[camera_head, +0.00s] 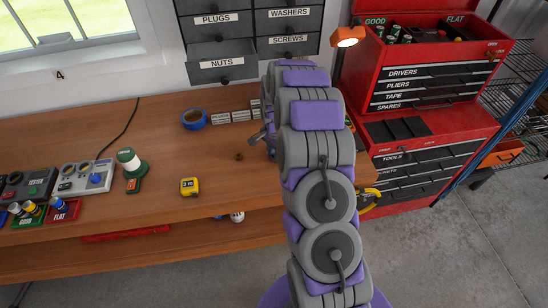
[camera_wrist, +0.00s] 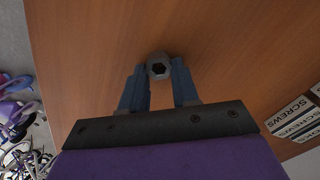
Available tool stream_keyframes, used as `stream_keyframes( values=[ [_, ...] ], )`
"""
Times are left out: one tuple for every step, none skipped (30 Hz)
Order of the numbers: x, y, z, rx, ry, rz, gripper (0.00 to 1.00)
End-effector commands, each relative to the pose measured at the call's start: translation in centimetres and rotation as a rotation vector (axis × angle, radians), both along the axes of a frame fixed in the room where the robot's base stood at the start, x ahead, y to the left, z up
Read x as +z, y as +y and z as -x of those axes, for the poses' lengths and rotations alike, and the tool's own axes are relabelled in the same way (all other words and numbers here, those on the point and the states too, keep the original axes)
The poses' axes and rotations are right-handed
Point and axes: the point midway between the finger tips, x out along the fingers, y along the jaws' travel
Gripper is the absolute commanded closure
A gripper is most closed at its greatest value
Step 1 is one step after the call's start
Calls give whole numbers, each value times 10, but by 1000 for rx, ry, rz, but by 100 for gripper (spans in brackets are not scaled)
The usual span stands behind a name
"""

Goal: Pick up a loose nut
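A small hex nut (camera_wrist: 159,66) with a dark hole shows in the wrist view, in line with the gap between my fingertips. In the head view, a small dark nut (camera_head: 239,156) lies on the wooden workbench (camera_head: 165,150), just left of my gripper. My gripper (camera_wrist: 159,75) has two blue fingers, spread apart on either side of the nut, and I see no clear grip on it. In the head view my arm hides most of my gripper (camera_head: 258,136). The height of the fingertips above the bench is hard to tell.
White boxes labelled SCREWS (camera_wrist: 296,118) and blue tape (camera_head: 193,119) sit toward the back. A yellow tape measure (camera_head: 189,187) lies left of the nut. An open NUTS drawer (camera_head: 222,70) hangs above. A red tool chest (camera_head: 425,90) stands right. Bench around the nut is clear.

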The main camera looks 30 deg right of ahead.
Motion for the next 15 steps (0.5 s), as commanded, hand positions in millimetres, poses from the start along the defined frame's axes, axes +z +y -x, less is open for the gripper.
stream_keyframes(
  values=[
    [0,0,0,0,0,0,75],
    [0,1,0,0,0,0,78],
    [0,1,0,0,0,0,82],
    [0,1,0,0,0,0,85],
    [0,1,0,0,0,0,88],
    [0,1,0,0,0,0,91],
    [0,1,0,0,0,0,94],
    [0,1,0,0,0,0,97],
    [0,0,0,0,0,0,100],
    [0,0,0,0,0,0,100],
    [0,0,0,0,0,0,100],
    [0,0,0,0,0,0,100],
    [0,0,0,0,0,0,100],
    [0,0,0,0,0,0,100],
    [0,0,0,0,0,0,100]
  ],
)
